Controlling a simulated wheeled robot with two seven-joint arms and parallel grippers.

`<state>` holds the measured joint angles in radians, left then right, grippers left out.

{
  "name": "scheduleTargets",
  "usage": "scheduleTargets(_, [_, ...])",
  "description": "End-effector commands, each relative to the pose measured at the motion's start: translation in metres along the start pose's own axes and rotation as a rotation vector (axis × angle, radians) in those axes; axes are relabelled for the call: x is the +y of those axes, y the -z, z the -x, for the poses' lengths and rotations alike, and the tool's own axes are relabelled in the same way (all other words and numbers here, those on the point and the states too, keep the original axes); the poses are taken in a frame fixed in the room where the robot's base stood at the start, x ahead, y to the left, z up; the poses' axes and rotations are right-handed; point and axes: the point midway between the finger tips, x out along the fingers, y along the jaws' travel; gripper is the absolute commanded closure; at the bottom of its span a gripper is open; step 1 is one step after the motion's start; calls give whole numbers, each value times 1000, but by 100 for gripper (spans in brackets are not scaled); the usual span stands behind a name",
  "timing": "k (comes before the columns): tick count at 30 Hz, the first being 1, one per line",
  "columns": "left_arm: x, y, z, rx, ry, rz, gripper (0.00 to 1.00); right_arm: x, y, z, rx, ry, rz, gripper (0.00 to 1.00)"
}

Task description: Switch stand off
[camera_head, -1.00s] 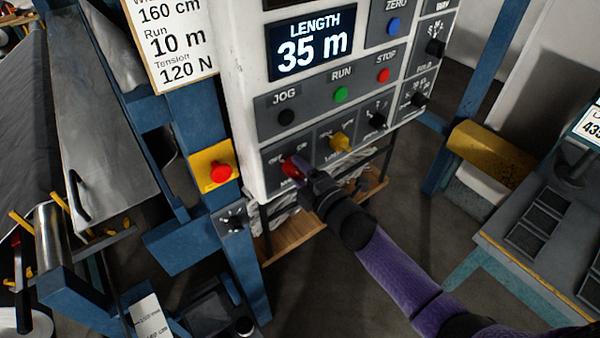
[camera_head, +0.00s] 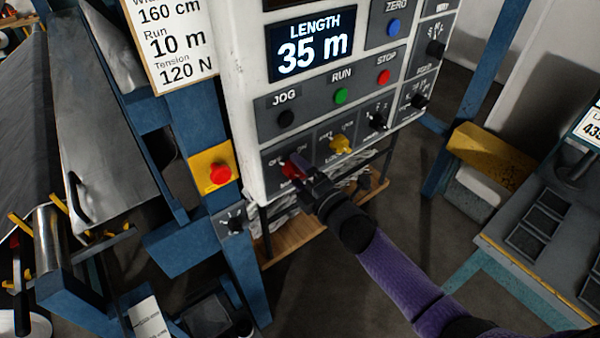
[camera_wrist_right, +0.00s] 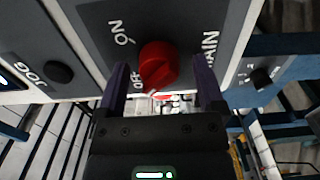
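The red MAIN switch knob (camera_head: 290,170) sits at the lower left of the white control box (camera_head: 249,100), with ON and OFF labels beside it. In the right wrist view the red knob (camera_wrist_right: 158,66) shows a white pointer mark at its lower edge, by the OFF label. My right gripper (camera_head: 299,166) is at the knob. In the wrist view the right gripper (camera_wrist_right: 162,72) is open, with one finger on each side of the knob and visible gaps between. My left gripper is not in view.
A yellow knob (camera_head: 340,143) and black knobs sit to the right of the red one. JOG, RUN (camera_head: 341,96) and STOP (camera_head: 383,77) buttons are above. A red emergency button (camera_head: 220,173) on a yellow plate is at the left. A blue post (camera_head: 243,262) stands below it.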

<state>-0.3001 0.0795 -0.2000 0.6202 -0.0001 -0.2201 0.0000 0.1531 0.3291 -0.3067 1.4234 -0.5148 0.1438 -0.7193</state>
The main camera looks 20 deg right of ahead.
Motion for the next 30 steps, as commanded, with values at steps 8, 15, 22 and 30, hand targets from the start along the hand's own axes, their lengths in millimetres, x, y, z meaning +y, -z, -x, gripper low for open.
scheduleTargets(8, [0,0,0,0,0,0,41,0,0,0,0,-1,-1,9])
scheduleTargets(15, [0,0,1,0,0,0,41,-1,0,41,0,2,-1,9])
scheduleTargets(22, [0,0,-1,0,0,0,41,-1,0,90,0,1,-1,9])
scheduleTargets(30, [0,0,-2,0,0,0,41,0,0,99,0,-1,0,9])
